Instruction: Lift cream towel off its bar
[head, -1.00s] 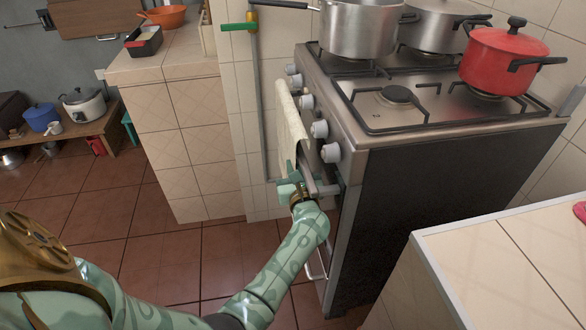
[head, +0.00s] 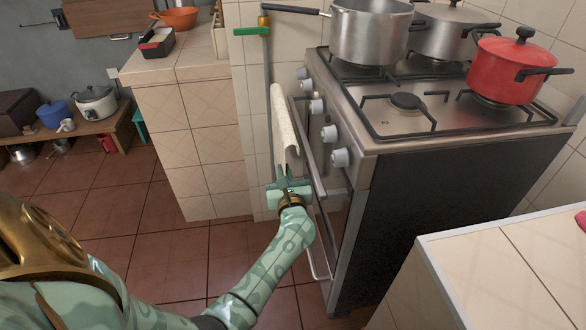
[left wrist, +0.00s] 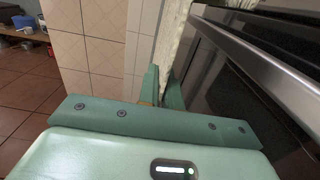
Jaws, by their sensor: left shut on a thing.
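The cream towel (head: 284,122) hangs as a narrow strip just left of the oven's metal bar (head: 309,150) on the stove front. I cannot tell whether its upper part still touches the bar. My left gripper (head: 284,180) is shut on the towel's lower near end, beside the bar. In the left wrist view the towel (left wrist: 175,42) runs up from between the green fingers (left wrist: 161,88), with the bar (left wrist: 255,62) to its right. The fingers hide the gripped part. My right gripper is not in view.
The stove (head: 440,200) carries a red pot (head: 512,72) and steel pans (head: 370,32); a pan handle sticks out left above the towel. A tiled counter (head: 175,130) stands left, another (head: 500,270) front right. Open floor (head: 165,255) lies left of the stove.

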